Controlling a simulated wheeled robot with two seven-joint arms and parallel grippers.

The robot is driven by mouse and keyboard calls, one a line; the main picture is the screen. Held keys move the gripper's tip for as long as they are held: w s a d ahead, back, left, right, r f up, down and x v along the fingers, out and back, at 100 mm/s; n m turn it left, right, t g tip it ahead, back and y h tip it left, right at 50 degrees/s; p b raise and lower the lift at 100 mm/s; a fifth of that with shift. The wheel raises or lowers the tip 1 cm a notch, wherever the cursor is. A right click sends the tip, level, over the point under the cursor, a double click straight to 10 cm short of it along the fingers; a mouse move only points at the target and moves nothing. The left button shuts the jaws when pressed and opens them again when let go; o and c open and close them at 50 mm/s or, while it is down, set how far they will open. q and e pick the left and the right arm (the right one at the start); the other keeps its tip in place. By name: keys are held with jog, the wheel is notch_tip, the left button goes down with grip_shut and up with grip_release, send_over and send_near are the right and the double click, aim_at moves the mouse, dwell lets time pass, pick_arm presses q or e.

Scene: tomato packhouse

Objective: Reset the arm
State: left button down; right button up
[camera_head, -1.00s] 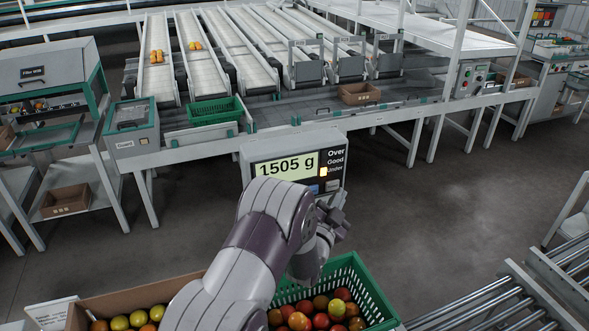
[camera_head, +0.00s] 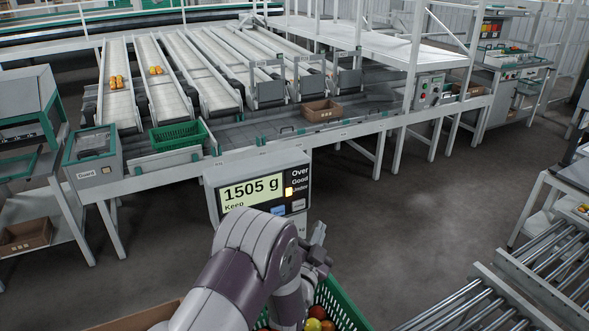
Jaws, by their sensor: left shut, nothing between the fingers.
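My left arm comes in from the bottom left, and its gripper (camera_head: 319,244) is at the bottom middle. The gripper is shut and empty, held above the green crate and in front of the scale display. The scale display (camera_head: 231,192) reads 1505 g, with a yellow light lit at its right side. The green crate (camera_head: 343,301) holds red and orange tomatoes; my arm hides much of it. My right gripper is not in view.
A cardboard box (camera_head: 140,319) edge shows at the bottom left. Roller conveyors (camera_head: 470,305) lie at the bottom right. Behind the scale, the sorting line has a green basket (camera_head: 178,136) and a brown box (camera_head: 321,110). The floor right of the display is clear.

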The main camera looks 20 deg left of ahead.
pick_arm(q)
jog(key=s+d+f+n+g+h, duration=0.1)
jog(key=s+f+n+g, duration=0.1)
jog(key=s+f+g, duration=0.4)
jog(key=s+f+n+g, duration=0.1)
jog(key=f+n+g, duration=0.1)
jog(key=f+g, duration=0.35)
jog(key=s+r+n+g, duration=0.1)
jog(key=s+r+g, duration=0.1)
jog(key=s, duration=0.7)
jog(key=s+r+n+g, duration=0.1)
jog(key=s+r+g, duration=0.2)
jog(key=s, duration=0.7)
jog(key=shift+d+r+g, duration=0.15)
jog(key=shift+d+g, duration=0.2)
jog(key=shift+g, duration=0.5)
